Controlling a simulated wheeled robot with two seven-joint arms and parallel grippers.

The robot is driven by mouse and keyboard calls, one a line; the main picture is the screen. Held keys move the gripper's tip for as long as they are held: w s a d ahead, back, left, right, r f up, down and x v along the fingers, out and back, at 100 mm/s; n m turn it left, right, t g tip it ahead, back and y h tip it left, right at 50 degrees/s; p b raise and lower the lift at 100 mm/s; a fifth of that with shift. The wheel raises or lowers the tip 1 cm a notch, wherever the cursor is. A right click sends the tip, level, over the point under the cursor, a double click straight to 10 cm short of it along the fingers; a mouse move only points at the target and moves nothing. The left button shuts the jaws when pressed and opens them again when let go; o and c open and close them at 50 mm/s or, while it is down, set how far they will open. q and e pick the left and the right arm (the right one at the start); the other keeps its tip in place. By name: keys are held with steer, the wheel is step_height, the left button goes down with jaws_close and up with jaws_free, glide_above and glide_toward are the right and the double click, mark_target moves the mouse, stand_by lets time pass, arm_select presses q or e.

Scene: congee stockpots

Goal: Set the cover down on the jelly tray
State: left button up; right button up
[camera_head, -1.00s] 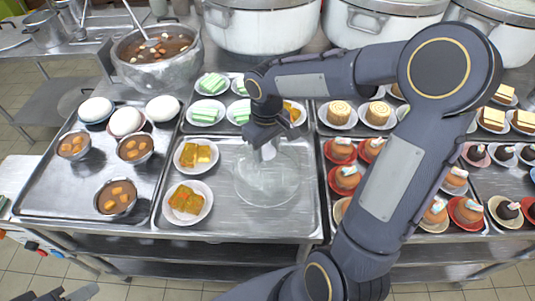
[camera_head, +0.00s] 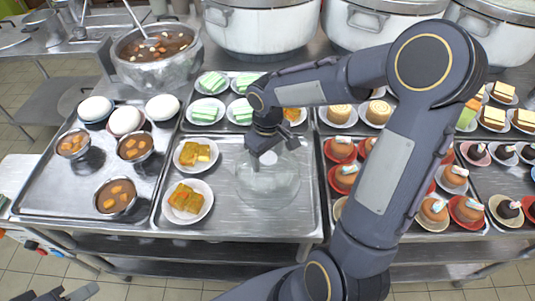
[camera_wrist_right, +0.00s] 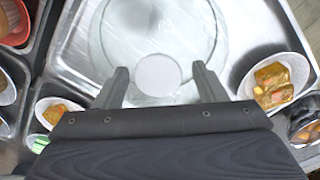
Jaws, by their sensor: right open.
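The clear round cover (camera_head: 268,185) rests on the bare right part of the steel jelly tray (camera_head: 228,222). It also shows in the wrist view as a glass disc (camera_wrist_right: 205,22) with a pale round knob (camera_wrist_right: 158,76). My right gripper (camera_head: 272,152) is just above the cover. Its fingers are spread, with the knob in the gap between them in the wrist view, and clear of both. Two plates of amber jelly, one behind (camera_head: 195,154) and one in front (camera_head: 187,202), stand left of the cover. My left gripper (camera_head: 65,294) is only partly visible at the bottom left edge.
Plates of green-and-white cakes (camera_head: 205,111) stand behind the tray. Red plates with small cakes (camera_head: 340,149) are to the right, partly hidden by my right arm. Brown dessert bowls (camera_head: 116,196) and white buns (camera_head: 125,121) are on the left tray. Large pots (camera_head: 262,25) line the back.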

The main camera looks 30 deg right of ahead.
steer(key=shift+r, duration=0.1)
step_height(320, 180, up, 11)
steer(key=s+a+m+t+y, duration=0.2)
steer(key=s, duration=0.6)
steer(key=s+a+f+m+t+y, duration=0.1)
steer(key=s+a+m+t, duration=0.1)
steer(key=s, duration=0.7)
steer(key=shift+a+t+y, duration=0.2)
steer(key=shift+t+y, duration=0.2)
steer(key=shift+t, duration=0.4)
